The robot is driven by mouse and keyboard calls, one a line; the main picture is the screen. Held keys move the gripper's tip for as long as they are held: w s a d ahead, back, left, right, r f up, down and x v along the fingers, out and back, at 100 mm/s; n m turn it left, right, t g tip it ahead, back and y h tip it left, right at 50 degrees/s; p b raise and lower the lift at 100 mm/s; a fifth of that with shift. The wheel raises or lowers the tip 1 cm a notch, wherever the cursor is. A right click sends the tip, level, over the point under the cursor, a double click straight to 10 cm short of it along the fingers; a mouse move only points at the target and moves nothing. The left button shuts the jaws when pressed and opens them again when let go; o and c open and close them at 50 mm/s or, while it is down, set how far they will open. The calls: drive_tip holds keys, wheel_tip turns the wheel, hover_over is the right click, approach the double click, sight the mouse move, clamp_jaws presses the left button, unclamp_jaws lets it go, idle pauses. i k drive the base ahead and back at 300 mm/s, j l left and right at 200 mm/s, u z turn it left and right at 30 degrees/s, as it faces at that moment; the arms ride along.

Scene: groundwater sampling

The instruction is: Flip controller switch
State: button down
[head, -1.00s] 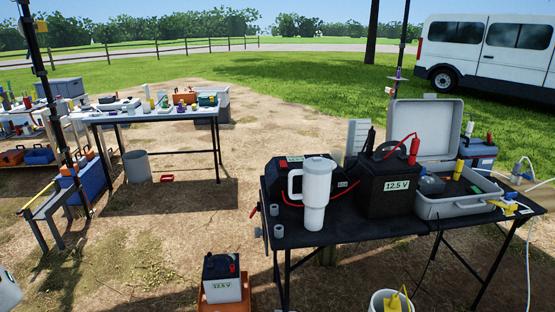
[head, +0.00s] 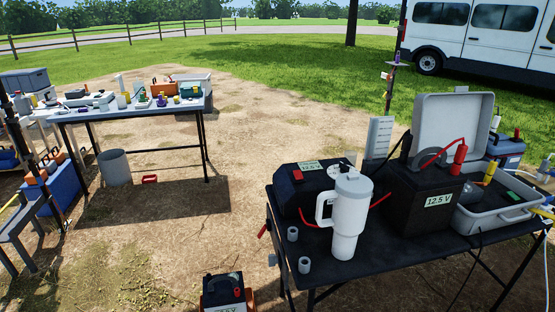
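I cannot make out the controller or its switch for sure in the head view. An open grey case (head: 500,222) with its lid raised stands on the right end of the near dark table (head: 385,257). Its inside is partly hidden by a black battery (head: 425,185) labelled 12.5 V, with a red clamp (head: 460,157) on top. A second black battery or box with a red side (head: 298,185) stands to the left, behind a white tumbler (head: 348,222) with a handle. My gripper is not in view.
Two small grey cups (head: 304,265) sit near the table's front left corner. Another battery (head: 223,292) is on the ground in front. A far table (head: 130,108) with several small items stands at left, near a grey bin (head: 114,167). Open dirt lies between the tables.

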sight(297, 175)
drive_tip(key=i+j, duration=0.5)
drive_tip(key=i, duration=0.15)
drive_tip(key=i+j, duration=0.5)
drive_tip(key=i, duration=0.15)
